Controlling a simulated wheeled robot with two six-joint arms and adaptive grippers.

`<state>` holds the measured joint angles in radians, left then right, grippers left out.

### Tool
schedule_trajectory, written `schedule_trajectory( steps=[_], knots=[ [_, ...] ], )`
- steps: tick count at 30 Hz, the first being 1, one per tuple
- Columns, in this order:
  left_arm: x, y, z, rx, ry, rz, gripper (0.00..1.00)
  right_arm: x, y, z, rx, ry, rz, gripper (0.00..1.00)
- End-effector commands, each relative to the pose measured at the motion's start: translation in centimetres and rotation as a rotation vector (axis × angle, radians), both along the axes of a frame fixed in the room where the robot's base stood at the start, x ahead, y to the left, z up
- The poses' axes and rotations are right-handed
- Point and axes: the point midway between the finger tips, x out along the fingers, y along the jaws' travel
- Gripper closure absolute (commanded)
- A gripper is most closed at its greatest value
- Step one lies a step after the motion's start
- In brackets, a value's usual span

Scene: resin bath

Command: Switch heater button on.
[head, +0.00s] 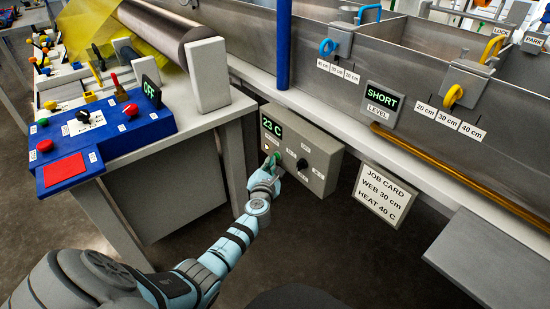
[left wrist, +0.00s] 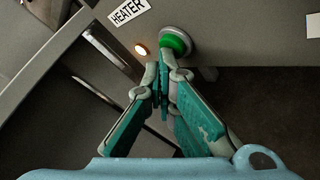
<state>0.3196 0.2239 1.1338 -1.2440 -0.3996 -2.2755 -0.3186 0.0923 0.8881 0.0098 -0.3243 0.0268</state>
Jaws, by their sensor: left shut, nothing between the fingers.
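The grey heater control box (head: 318,172) hangs under the bath's edge, with a display (head: 271,127) reading "23 C". In the left wrist view, the green heater button (left wrist: 175,42) sits beside a small lit lamp (left wrist: 141,49), below a "HEATER" label (left wrist: 128,11). My left gripper (head: 273,163) reaches up to the button from below, shut and empty. In the left wrist view its fingertips (left wrist: 163,66) overlap the button's lower edge. I cannot tell whether they touch it or how far it is pressed. My right gripper is not in view.
A black knob (head: 302,163) sits right of the button. A job card (head: 384,195) reads "HEAT 40 C". A blue panel (head: 105,135) with red and green buttons stands left on a white bench.

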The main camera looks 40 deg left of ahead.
Motion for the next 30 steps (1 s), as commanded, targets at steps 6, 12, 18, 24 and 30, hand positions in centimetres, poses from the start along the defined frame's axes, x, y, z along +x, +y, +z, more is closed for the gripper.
schedule_trajectory(
  steps=[6, 12, 18, 24, 30],
  knots=[
    [-2.2, 0.8, 0.2, 0.002, 0.004, 0.003, 1.00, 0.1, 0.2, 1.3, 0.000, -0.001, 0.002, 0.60],
    [-5.0, 1.6, 0.1, 0.002, 0.003, 0.002, 1.00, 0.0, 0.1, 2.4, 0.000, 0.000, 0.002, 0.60],
    [-5.9, 1.8, -0.1, 0.001, 0.002, 0.001, 1.00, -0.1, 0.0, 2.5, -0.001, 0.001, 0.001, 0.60],
    [-5.8, 1.8, -0.1, 0.000, 0.002, 0.001, 1.00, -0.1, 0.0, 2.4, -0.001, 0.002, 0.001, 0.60],
    [-5.8, 1.7, -0.1, -0.004, 0.000, 0.002, 1.00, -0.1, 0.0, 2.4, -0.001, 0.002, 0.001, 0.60]
  ],
)
